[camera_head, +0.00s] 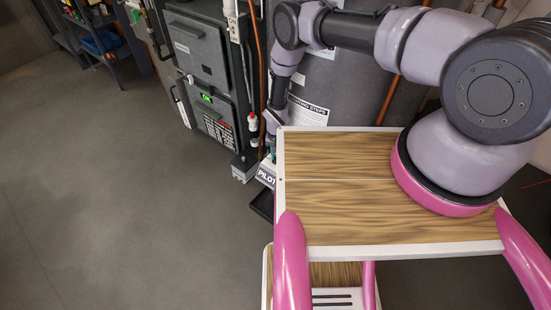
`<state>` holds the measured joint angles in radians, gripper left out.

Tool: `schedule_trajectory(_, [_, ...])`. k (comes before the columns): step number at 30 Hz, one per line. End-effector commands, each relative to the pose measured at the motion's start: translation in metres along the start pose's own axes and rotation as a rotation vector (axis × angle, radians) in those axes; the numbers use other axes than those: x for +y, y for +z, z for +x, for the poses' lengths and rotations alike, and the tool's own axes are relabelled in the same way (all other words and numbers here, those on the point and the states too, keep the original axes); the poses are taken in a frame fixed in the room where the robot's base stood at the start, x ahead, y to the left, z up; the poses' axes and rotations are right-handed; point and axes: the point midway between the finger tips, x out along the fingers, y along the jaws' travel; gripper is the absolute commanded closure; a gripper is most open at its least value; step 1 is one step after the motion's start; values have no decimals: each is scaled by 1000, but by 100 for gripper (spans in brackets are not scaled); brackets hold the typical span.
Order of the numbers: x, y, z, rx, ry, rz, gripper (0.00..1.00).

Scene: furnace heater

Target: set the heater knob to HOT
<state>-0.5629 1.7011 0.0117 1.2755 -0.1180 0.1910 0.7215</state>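The heater is a large dark grey cylinder (345,85) behind my wood-topped body, with a white label sheet on its front. A small grey control box (243,165) sits low at its left, next to a white plate reading PILOT (266,175). I cannot make out the knob or any HOT mark. My arm reaches over and down to the left, and my gripper (272,150) is close to the control box and the PILOT plate. My body's edge and the arm partly hide the fingers. I cannot tell whether they touch anything or are open.
A grey furnace cabinet (203,70) with a small green display stands left of the heater. Copper and white pipes (248,65) run down between them. A shelf (95,35) with a blue item is at the far upper left. The grey floor (120,200) at left is clear.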

Motion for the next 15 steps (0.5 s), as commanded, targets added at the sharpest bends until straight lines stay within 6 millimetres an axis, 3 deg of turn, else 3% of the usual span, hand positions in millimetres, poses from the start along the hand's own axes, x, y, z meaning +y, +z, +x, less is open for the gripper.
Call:
schedule_trajectory(3, [0,0,0,0,1,46,100])
schedule_trajectory(10, [0,0,0,0,1,365,100])
schedule_trajectory(15, [0,0,0,0,0,405,100])
